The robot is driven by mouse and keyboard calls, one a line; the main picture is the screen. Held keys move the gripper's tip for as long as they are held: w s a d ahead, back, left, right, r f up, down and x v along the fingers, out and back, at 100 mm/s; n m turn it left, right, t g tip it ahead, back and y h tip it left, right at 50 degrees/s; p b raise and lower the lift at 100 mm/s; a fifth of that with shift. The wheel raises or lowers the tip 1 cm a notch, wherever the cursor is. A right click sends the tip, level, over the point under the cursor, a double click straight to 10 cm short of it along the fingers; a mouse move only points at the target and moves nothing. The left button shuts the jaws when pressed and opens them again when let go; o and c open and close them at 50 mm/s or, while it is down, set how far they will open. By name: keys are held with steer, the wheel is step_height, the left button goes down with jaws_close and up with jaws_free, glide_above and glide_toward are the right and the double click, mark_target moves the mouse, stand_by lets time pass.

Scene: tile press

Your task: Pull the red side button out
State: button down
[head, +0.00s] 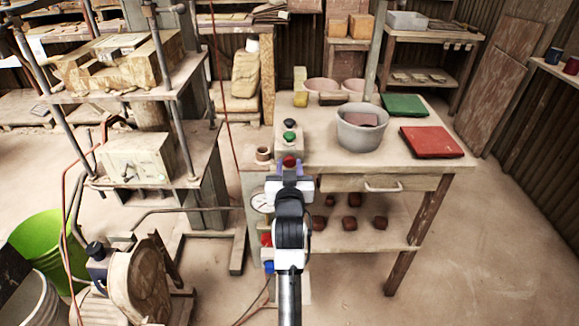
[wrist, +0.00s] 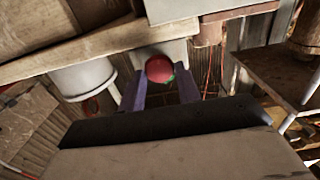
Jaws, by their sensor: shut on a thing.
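The red side button (head: 289,161) is a round red knob on the front of a grey control box (head: 291,143) at the table's left front corner. In the wrist view the red button (wrist: 159,67) sits between the two purple fingers of my gripper (wrist: 160,82). My gripper (head: 290,169) is shut on it, seen from behind in the head view. My arm covers the lower part of the button there. How far the button stands out from the box cannot be told.
A green button (head: 289,136) and a black button are on the box top. A small cup (head: 263,154) stands to its left. A grey bucket (head: 362,127), green tray (head: 403,105) and red tray (head: 432,141) are on the table. A drawer (head: 375,184) is below.

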steer(key=c, duration=1)
jaws_free()
steer(key=s, duration=1.4)
steer(key=shift+b, duration=0.4)
steer(key=shift+w, duration=0.1)
